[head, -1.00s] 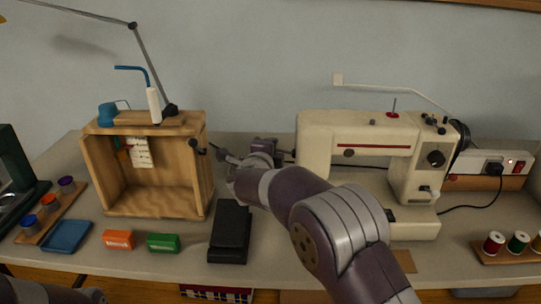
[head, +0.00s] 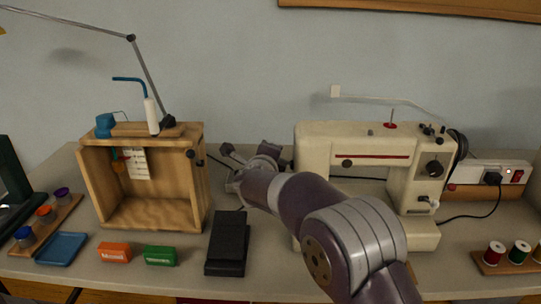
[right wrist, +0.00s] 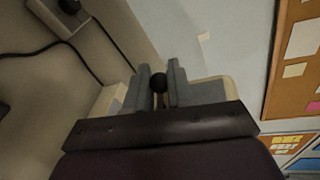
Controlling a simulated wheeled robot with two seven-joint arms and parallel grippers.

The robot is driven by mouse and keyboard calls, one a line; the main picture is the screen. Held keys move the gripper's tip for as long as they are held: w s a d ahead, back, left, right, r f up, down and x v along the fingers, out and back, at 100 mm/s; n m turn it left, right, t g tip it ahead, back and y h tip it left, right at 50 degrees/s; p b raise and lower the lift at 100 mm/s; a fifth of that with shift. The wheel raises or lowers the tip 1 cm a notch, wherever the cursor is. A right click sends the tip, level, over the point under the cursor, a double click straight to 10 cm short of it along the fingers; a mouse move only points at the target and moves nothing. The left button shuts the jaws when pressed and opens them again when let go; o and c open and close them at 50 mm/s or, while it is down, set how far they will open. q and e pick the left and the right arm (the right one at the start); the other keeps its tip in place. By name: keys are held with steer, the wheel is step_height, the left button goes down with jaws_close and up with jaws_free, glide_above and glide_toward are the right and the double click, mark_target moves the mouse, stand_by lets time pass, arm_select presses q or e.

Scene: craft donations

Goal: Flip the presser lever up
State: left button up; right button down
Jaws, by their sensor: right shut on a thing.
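The cream sewing machine (head: 340,136) stands upright at the right of the table. My right arm reaches past its left end, and my right gripper (head: 282,160) is beside that end, small and partly hidden by my wrist. In the right wrist view, the grey fingers of my right gripper (right wrist: 162,88) are closed around a black round knob on a thin stem, which looks like the presser lever (right wrist: 158,82). Cream machine surface (right wrist: 205,92) shows behind the fingers. The lever cannot be made out in the head view. My left gripper is out of view.
A black pedal (head: 228,243) lies in front of my right wrist. A wooden box (head: 150,216) stands to the left, with orange (head: 114,252) and green (head: 160,256) small boxes before it. A power strip (head: 515,172) and thread spools (head: 494,252) are at the right.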

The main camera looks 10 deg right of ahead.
steer(key=c, duration=1)
jaws_free()
steer(key=shift+c, duration=0.2)
steer(key=v, duration=1.2)
steer(key=shift+s+p, duration=0.3)
steer(key=shift+p, duration=0.15)
steer(key=shift+r, duration=0.1)
